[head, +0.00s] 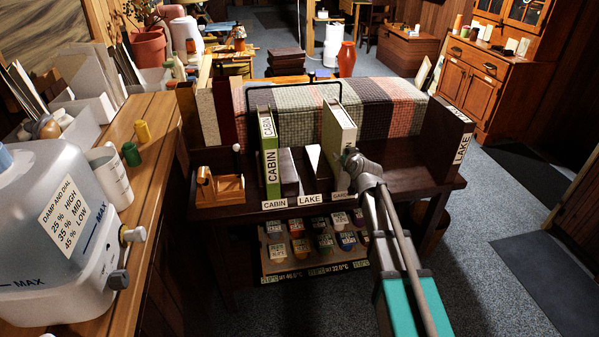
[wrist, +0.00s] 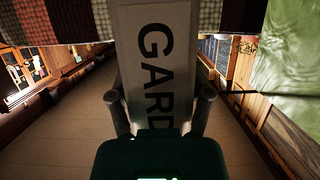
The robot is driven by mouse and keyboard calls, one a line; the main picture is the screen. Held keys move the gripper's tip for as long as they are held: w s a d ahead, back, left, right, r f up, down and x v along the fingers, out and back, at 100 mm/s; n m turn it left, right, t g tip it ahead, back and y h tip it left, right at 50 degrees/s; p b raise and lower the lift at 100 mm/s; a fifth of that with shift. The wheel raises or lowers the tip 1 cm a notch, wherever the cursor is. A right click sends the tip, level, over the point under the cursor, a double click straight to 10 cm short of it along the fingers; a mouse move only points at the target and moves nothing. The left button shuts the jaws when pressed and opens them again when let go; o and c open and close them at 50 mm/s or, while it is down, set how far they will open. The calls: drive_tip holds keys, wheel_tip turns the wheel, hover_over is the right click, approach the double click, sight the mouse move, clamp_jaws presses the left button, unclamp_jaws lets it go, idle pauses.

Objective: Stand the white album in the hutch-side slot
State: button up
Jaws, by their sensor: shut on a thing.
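The white album (head: 341,125) stands upright at the right end of the short label row on the dark bench; its pale spine reads GARD in the wrist view (wrist: 155,55). My gripper (head: 354,160) is shut on its spine, a finger on each side (wrist: 160,108). The slot label under it (head: 340,193) is partly covered by my arm. I cannot tell whether the album's bottom touches the slot floor. A green CABIN album (head: 268,150) stands in the left slot. The middle LAKE slot (head: 311,198) shows no album. The wooden hutch (head: 490,60) is at the back right.
A dark LAKE album (head: 448,138) stands at the bench's right end. A checked blanket (head: 290,110) lies behind the slots. A small wooden holder (head: 218,187) sits left. Coloured jars (head: 312,242) fill a rack below.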

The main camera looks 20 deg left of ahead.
sight(346, 122)
idle(0.4)
drive_tip(key=o, duration=1.3)
drive_tip(key=shift+o, duration=0.2)
drive_tip(key=shift+r, duration=0.15)
wheel_tip(346, 122, up, 12)
drive_tip(key=p, duration=1.2)
drive_tip(key=shift+f, duration=0.2)
